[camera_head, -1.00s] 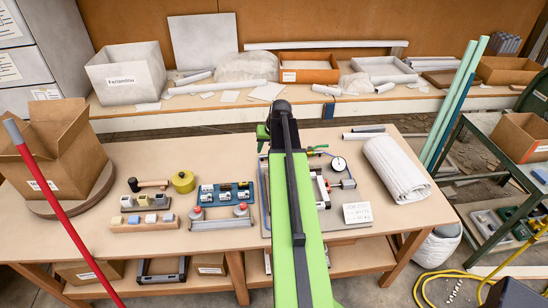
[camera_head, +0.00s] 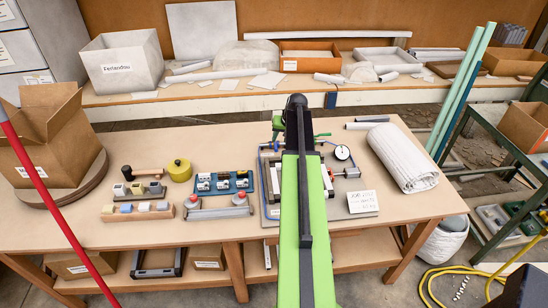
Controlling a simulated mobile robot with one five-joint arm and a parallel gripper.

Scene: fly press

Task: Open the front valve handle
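A piping rig with a round white gauge (camera_head: 342,152) lies on a grey plate (camera_head: 272,212) on the workbench. A small green lever (camera_head: 322,136) shows at the rig's back, just right of my arm. I cannot tell whether it is the front valve handle, as my green and black arm covers the middle of the rig. My gripper is at the far end of my arm, above the rig's back edge. Only a green and dark bit of it (camera_head: 277,124) shows left of the arm. Its fingertips are hidden, and I see no contact with a handle.
Left are a yellow tape roll (camera_head: 179,170), a mallet (camera_head: 140,172) and a blue tray (camera_head: 224,182). A red pole (camera_head: 50,190) crosses the left front.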

